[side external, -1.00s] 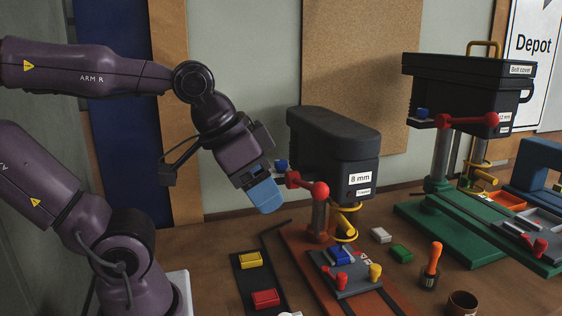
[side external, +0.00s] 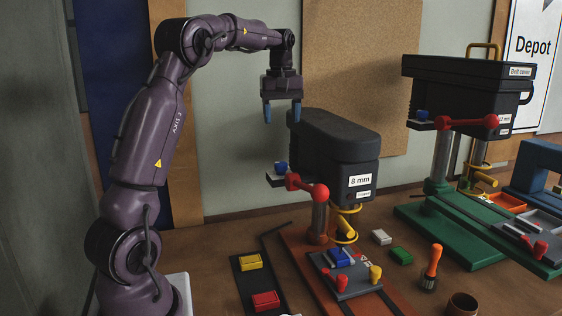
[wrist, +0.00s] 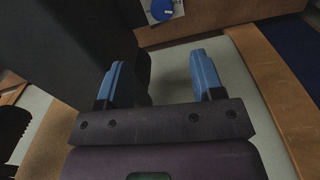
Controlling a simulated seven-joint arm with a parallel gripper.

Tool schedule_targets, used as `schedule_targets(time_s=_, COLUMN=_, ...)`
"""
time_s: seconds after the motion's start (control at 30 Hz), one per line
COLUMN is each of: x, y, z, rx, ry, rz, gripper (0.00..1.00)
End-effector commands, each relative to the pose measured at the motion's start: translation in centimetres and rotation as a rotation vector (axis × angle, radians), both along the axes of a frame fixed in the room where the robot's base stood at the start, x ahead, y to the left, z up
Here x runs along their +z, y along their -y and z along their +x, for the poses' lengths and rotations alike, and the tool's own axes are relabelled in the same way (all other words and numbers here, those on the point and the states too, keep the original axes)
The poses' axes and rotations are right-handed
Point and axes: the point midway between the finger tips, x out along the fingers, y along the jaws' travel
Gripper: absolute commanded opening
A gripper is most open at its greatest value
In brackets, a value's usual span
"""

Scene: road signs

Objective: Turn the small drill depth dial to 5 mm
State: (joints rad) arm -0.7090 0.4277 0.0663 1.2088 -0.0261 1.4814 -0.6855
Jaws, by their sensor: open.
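The small drill (side external: 335,140) is a black-headed machine with an "8 mm" label in the middle of the side view. Its blue dial (side external: 281,168) sits on a small bracket at the head's left side. The wrist view shows the round blue dial (wrist: 161,10) on a pale plate at the top edge; its setting is too small to read. My gripper (side external: 282,112) points down above the dial, clear of it, with blue fingers apart and nothing between them. The fingers also show in the wrist view (wrist: 157,62).
A red lever (side external: 308,187) is beside the dial, and the drill head stands close right of my gripper. A larger drill (side external: 462,95) stands at the right. A yellow block (side external: 251,261) and a red block (side external: 265,299) lie in front. The space left of the dial is clear.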

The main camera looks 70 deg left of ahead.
Motion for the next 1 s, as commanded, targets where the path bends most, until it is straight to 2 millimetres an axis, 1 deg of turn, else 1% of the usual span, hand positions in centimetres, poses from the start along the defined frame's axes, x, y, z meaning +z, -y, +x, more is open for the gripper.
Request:
schedule_targets(time_s=0.03, x=1.2, y=0.1, z=0.0, rx=0.043, ry=0.007, rz=0.004, gripper=0.61)
schedule_targets(time_s=0.07, x=1.3, y=0.3, z=-0.1, rx=0.068, ry=0.000, rz=-0.005, gripper=0.61)
schedule_targets(time_s=0.17, x=0.9, y=0.6, z=-0.4, rx=0.113, ry=-0.018, rz=-0.023, gripper=0.61)
schedule_targets(time_s=0.27, x=0.1, y=0.6, z=-0.4, rx=0.120, ry=-0.019, rz=-0.023, gripper=0.61)
schedule_targets(time_s=0.37, x=-1.5, y=0.6, z=-0.4, rx=0.118, ry=-0.020, rz=-0.023, gripper=0.61)
schedule_targets(time_s=0.6, x=-6.6, y=0.6, z=-0.4, rx=0.117, ry=-0.020, rz=-0.023, gripper=0.61)
schedule_targets(time_s=0.7, x=-8.5, y=0.6, z=-0.4, rx=0.116, ry=-0.018, rz=-0.023, gripper=0.61)
schedule_targets(time_s=0.83, x=-10.4, y=0.6, z=-0.4, rx=0.116, ry=-0.017, rz=-0.021, gripper=0.61)
schedule_targets(time_s=1.0, x=-11.6, y=0.6, z=-0.4, rx=0.115, ry=-0.016, rz=-0.019, gripper=0.61)
